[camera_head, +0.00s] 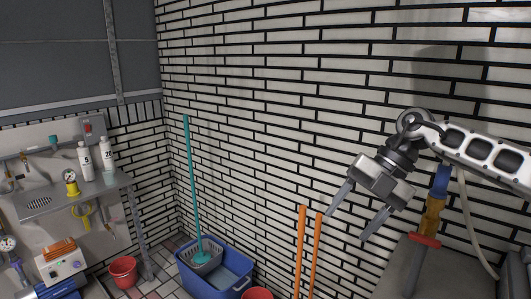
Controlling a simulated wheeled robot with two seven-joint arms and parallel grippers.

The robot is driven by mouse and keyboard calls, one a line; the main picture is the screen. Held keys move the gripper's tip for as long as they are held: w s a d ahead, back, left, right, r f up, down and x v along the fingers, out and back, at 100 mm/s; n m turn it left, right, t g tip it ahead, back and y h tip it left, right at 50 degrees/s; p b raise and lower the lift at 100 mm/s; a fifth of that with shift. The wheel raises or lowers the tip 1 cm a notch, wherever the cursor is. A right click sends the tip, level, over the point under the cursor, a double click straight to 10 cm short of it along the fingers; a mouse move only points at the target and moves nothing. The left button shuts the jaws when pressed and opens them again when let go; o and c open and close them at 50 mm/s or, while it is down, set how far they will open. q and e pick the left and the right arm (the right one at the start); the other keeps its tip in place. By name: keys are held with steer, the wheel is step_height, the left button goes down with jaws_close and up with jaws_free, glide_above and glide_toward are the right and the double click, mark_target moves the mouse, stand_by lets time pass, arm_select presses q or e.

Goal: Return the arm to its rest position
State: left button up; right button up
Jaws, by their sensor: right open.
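My right gripper (350,212) is in the right half of the head view, at the end of my white right arm (485,152). Its two fingers are spread apart and point down and to the left. Nothing is between them. It hangs in the air in front of the white brick wall, above and to the right of two orange poles. My left gripper does not show. No wire hangers can be made out in this view.
A metal shelf (75,195) with bottles stands at the left. A blue bucket (215,272) with a teal mop (192,180) and a red bucket (123,271) are on the floor. Orange poles (300,250) and a tool with a blue and yellow handle (433,215) stand near my right gripper.

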steer(key=s+a+f+m+t+y, duration=0.2)
steer(key=s+a+f+m+y, duration=0.15)
steer(key=a+y, duration=0.5)
steer(key=s+a+f+m+t+y, duration=0.2)
steer(key=s+a+f+m+y, duration=0.3)
steer(key=a, duration=0.7)
steer(key=s+d+f+m+t+h, duration=0.2)
steer(key=d+f+m+t+h, duration=0.95)
steer(key=f+m, duration=0.45)
steer(key=s+d+f+m+g+h, duration=0.4)
steer(key=s+d+f, duration=0.4)
steer(key=s, duration=0.5)
step_height(320, 180, down, 3)
steer(key=shift+s+r+m+h, duration=0.1)
steer(key=shift+s+m+h, duration=0.1)
steer(key=shift+m+h, duration=0.55)
steer(key=shift+c, duration=0.3)
